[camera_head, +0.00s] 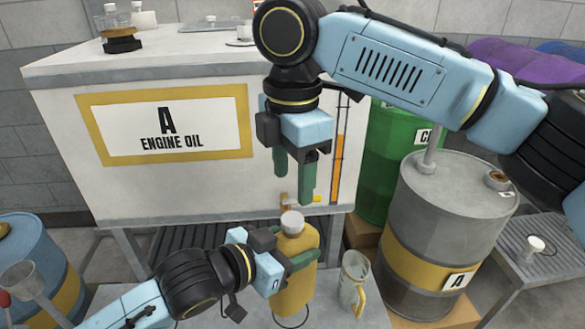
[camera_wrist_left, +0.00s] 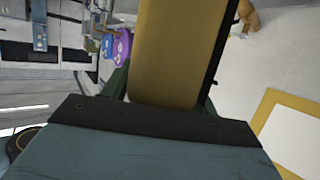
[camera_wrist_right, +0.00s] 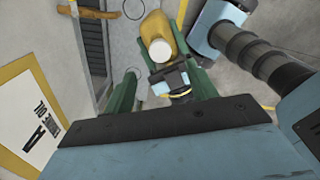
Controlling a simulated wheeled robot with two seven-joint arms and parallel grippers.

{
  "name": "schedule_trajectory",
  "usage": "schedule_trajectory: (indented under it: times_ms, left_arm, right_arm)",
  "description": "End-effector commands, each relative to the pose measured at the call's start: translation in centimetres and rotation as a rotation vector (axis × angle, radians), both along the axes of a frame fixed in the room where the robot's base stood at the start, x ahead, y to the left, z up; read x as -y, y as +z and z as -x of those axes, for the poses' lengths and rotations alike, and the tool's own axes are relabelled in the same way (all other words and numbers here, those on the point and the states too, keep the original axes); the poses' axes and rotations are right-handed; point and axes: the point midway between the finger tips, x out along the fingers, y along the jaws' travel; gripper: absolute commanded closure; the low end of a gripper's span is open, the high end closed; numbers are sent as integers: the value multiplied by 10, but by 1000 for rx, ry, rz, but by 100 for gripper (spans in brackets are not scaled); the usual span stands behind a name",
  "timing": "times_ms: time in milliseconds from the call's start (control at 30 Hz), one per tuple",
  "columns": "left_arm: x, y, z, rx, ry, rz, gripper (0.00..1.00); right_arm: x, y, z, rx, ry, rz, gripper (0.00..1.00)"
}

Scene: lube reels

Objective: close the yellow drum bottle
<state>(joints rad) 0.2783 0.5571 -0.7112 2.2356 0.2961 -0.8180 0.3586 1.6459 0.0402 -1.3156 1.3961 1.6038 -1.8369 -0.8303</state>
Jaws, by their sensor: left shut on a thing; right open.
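The yellow drum bottle (camera_head: 296,268) stands upright in front of the engine oil tank, with a white cap (camera_head: 292,221) on its neck. How tightly the cap sits cannot be told. My left gripper (camera_head: 300,262) is shut around the bottle's upper body; the yellow body also fills the middle of the left wrist view (camera_wrist_left: 168,55). My right gripper (camera_head: 294,182) is open and empty, pointing down above the cap and apart from it. In the right wrist view the bottle (camera_wrist_right: 157,28) and its white cap (camera_wrist_right: 161,50) show beyond and between my right gripper's fingers (camera_wrist_right: 160,88).
The white tank (camera_head: 60,120) labelled A stands behind, with a small tap (camera_head: 285,199) near the bottle. A metal jug (camera_head: 353,280) stands right of the bottle. A grey drum (camera_head: 440,205) with a yellow band stands further right, and a blue drum (camera_head: 35,255) at the left.

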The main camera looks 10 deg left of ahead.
Motion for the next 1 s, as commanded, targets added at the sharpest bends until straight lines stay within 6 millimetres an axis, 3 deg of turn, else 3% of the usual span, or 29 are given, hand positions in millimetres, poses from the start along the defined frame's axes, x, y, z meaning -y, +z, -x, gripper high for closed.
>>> schedule_trajectory:
  times_ms: [500,900,1000]
  left_arm:
    - [0,1,0,4,0,2,100]
    - [0,1,0,3,0,1,100]
    - [0,1,0,3,0,1,100]
  right_arm:
    - [1,-69,0,-2,-2,2,43]
    - [0,-77,0,-1,-2,0,43]
    - [0,-76,0,-1,-2,0,55]
